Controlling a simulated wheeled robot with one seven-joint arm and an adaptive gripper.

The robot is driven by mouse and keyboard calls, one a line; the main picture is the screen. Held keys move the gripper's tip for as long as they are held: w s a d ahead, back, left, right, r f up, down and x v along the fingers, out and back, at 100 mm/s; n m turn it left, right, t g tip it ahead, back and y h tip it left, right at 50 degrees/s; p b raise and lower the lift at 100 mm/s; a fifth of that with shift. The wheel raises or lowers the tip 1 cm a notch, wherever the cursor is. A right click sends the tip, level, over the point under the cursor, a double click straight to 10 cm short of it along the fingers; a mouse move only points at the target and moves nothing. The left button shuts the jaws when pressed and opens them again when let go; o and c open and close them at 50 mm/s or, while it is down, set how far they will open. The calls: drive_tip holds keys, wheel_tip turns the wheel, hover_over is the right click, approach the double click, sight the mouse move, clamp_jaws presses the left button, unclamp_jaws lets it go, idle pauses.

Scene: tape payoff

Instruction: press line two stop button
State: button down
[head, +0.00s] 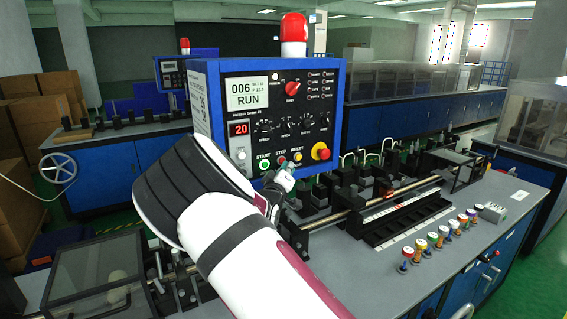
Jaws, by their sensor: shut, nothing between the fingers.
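A blue control box with a dark front panel (306,116) stands on the near machine, and its screen (246,91) reads "006" and "RUN". Low on the panel is a row of small buttons: a green START button (264,164), a red STOP button (282,159) and a yellow RESET button (298,157). A larger red knob on yellow (320,151) sits to their right. My gripper (287,170) is shut and empty, its tips just below the STOP button in the picture. I cannot tell whether they touch it. I see no line number that I can read.
A second, smaller control box (172,76) stands on the machine behind. A red lamp (293,33) tops the near box. A rail (400,190) and several coloured-top pegs (420,245) are on the grey worktop (480,250) to the right. Cardboard boxes (30,110) are stacked far left.

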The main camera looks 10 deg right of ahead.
drive_tip(key=shift+w, duration=0.15)
drive_tip(key=shift+w+a+b, duration=0.1)
drive_tip(key=shift+w+b, duration=0.2)
drive_tip(key=shift+b, duration=0.1)
drive_tip(key=shift+s, duration=0.15)
idle(0.4)
drive_tip(key=shift+s+p, duration=0.3)
drive_tip(key=shift+p, duration=0.05)
drive_tip(key=s+d+p, duration=0.2)
drive_tip(key=s+p, duration=0.2)
drive_tip(key=s, duration=0.1)
drive_tip(key=shift+s, duration=0.4)
